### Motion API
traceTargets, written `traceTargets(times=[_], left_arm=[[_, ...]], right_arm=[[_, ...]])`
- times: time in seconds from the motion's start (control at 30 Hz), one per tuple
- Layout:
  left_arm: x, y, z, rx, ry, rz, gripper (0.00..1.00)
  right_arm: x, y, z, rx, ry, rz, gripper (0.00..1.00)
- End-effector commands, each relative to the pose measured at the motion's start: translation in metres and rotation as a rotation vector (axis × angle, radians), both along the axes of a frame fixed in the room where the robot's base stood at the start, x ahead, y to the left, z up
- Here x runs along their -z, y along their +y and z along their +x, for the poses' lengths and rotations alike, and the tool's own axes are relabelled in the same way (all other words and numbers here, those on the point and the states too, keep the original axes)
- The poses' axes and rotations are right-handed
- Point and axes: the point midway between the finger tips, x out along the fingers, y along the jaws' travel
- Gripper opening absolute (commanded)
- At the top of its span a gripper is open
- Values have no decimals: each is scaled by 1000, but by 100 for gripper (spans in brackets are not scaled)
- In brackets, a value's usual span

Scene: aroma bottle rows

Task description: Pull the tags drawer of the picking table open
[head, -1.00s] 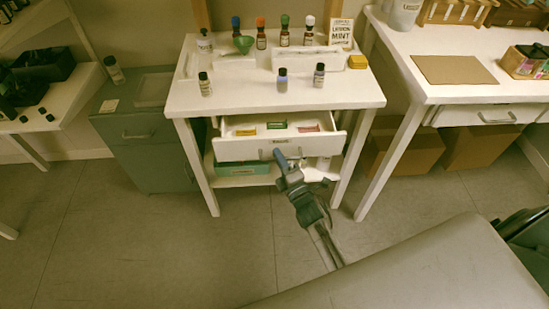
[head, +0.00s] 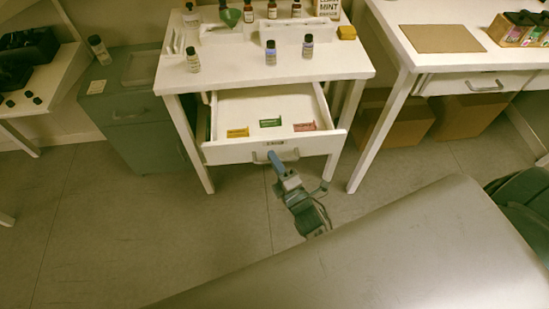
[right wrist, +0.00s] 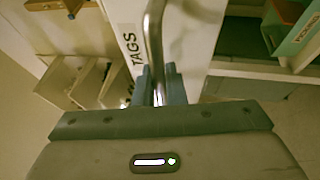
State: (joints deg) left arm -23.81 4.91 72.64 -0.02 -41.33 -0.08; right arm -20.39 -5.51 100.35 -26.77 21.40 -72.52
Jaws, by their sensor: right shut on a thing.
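The tags drawer (head: 225,153) of the white picking table (head: 330,65) is pulled well out, its inside showing. Yellow (head: 237,132), green (head: 270,122) and pink (head: 304,126) tag packs lie on its floor toward the front. My right gripper (head: 276,160) is at the metal handle on the drawer front. In the right wrist view the drawer front bears the label "TAGS" (right wrist: 131,48), and my right fingers (right wrist: 157,86) are shut on the bar handle (right wrist: 154,35). My left gripper is not in view.
Several bottles, such as a blue-labelled one (head: 270,54), stand on the tabletop. A grey-green cabinet (head: 140,140) is on the left. A white side table (head: 440,65) is on the right with cardboard boxes (head: 465,117) beneath. The floor (head: 110,215) in front is clear.

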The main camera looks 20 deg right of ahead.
Motion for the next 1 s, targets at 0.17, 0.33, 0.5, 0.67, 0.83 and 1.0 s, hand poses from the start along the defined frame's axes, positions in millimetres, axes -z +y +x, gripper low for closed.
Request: traceTargets(times=[0.17,0.33,0.5,0.67,0.83,1.0], left_arm=[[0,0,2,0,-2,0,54],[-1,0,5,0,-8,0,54],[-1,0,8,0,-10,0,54],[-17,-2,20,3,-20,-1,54],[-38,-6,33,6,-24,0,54],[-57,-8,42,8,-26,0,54]], right_arm=[[1,0,0,0,2,0,19],[1,0,0,0,1,0,19],[3,-1,-5,0,2,1,19],[9,-3,-28,0,3,1,19],[15,-7,-63,0,4,1,19],[19,-11,-90,0,3,2,19]])
